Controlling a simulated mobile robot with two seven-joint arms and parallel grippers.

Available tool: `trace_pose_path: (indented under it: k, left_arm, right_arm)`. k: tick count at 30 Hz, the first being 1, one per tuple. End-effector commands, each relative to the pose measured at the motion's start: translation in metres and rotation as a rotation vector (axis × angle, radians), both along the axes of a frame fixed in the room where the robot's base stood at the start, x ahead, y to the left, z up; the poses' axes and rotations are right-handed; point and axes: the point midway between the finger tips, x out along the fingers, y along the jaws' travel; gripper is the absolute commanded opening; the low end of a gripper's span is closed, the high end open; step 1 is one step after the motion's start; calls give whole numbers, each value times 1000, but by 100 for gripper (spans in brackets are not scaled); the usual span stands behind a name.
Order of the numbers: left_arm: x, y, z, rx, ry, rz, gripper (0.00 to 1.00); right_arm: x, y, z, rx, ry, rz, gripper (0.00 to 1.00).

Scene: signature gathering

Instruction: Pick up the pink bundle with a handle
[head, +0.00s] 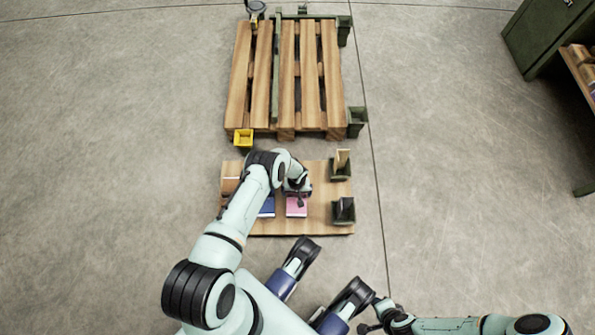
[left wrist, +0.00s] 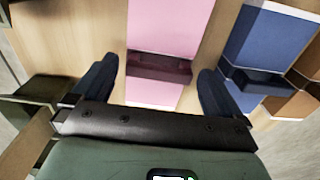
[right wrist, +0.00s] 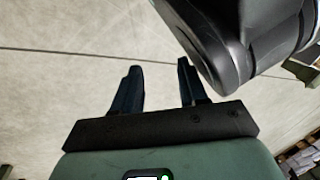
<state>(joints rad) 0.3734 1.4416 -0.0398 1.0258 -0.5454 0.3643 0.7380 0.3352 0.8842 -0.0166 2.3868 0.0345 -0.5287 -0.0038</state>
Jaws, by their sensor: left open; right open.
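The pink bundle (head: 297,206) lies on the wooden board in the head view, partly hidden by my left gripper. In the left wrist view the pink bundle (left wrist: 168,28) runs up the middle, with a dark red handle (left wrist: 159,67) across it. My left gripper (head: 298,195) is open above the bundle; in the left wrist view its two fingers stand on either side of the handle (left wrist: 160,80), apart from it. My right gripper (right wrist: 157,75) is open and empty above the bare floor. It also shows low in the head view (head: 368,328).
A blue bundle (head: 267,208) lies beside the pink one on the wooden board (head: 325,222). Green holders (head: 344,212) stand at the board's right edge. A yellow box (head: 243,138) and a wooden pallet (head: 290,80) are beyond.

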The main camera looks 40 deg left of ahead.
Motion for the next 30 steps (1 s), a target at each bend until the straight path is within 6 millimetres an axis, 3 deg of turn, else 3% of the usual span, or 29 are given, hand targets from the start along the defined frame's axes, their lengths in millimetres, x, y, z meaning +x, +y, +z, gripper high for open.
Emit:
trace_pose_path:
  k: [12, 22, 23, 27, 30]
  left_arm:
    - [1, 1, -48, 0, 0, 1, 100]
    - [1, 1, -51, 1, -1, 0, 100]
    - [1, 1, -51, 1, -1, 0, 94]
    - [1, 1, -51, 1, -1, 0, 52]
    - [2, 1, -51, 1, -2, 0, 52]
  right_arm:
    - [-49, -6, -35, 10, 162, -14, 43]
    - [-56, -7, -37, 11, 186, -16, 43]
    - [-56, -7, -37, 11, 186, -16, 43]
    - [-55, -7, -37, 12, 184, -15, 43]
    - [-55, -7, -37, 11, 183, -15, 43]
